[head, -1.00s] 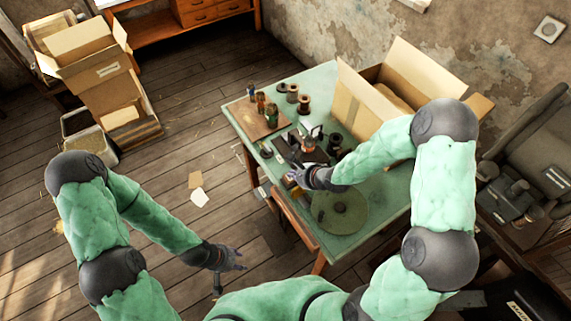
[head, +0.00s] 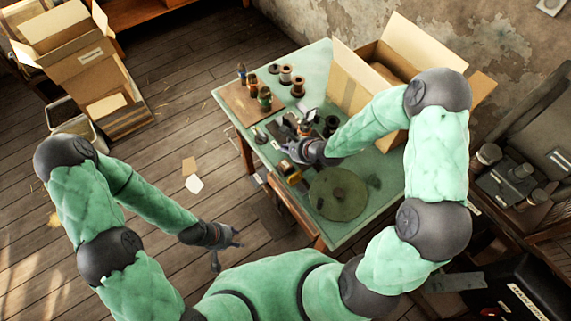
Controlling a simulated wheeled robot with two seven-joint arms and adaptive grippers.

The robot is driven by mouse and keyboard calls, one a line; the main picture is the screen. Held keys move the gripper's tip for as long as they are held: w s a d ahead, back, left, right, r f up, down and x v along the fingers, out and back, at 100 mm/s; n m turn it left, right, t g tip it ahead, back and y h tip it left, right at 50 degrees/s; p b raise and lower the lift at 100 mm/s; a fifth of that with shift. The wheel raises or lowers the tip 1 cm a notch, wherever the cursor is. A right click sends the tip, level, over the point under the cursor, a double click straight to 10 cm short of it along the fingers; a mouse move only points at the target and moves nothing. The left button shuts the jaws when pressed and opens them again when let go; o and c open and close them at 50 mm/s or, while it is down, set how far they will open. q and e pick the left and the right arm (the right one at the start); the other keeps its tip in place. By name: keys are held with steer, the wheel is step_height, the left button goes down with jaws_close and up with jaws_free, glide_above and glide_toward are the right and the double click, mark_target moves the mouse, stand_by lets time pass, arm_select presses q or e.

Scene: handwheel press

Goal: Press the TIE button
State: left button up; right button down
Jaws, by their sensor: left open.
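No button marked TIE can be made out; at this size no lettering on the table's items is legible. My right gripper (head: 284,148) is over the middle of the green table (head: 395,200), among small dark items. Whether its fingers are open or touching anything cannot be told. A small dark device with a yellow-orange part (head: 291,174) sits just in front of it, close to the table's front edge. My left gripper (head: 235,240) is open and empty, low over the floor to the left of the table, well apart from it.
A round green mat (head: 338,205) lies at the table's front. Thread spools (head: 298,86) and a brown board (head: 240,103) are at the back left. An open cardboard box (head: 350,88) stands behind my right forearm. Stacked boxes (head: 75,65) stand on the floor at left.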

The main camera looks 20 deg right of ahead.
steer(key=b, duration=0.7)
glide_above(284, 163)
steer(key=s, duration=0.2)
steer(key=f, duration=0.6)
steer(key=shift+w+d+f, duration=0.25)
steer(key=shift+d+f, duration=0.05)
steer(key=shift+f, duration=0.75)
steer(key=shift+f, duration=0.15)
steer(key=shift+f, duration=0.25)
steer(key=shift+f+b, duration=0.65)
steer(key=shift+f, duration=0.25)
stand_by(0.7)
stand_by(0.3)
steer(key=shift+r+p, duration=1.35)
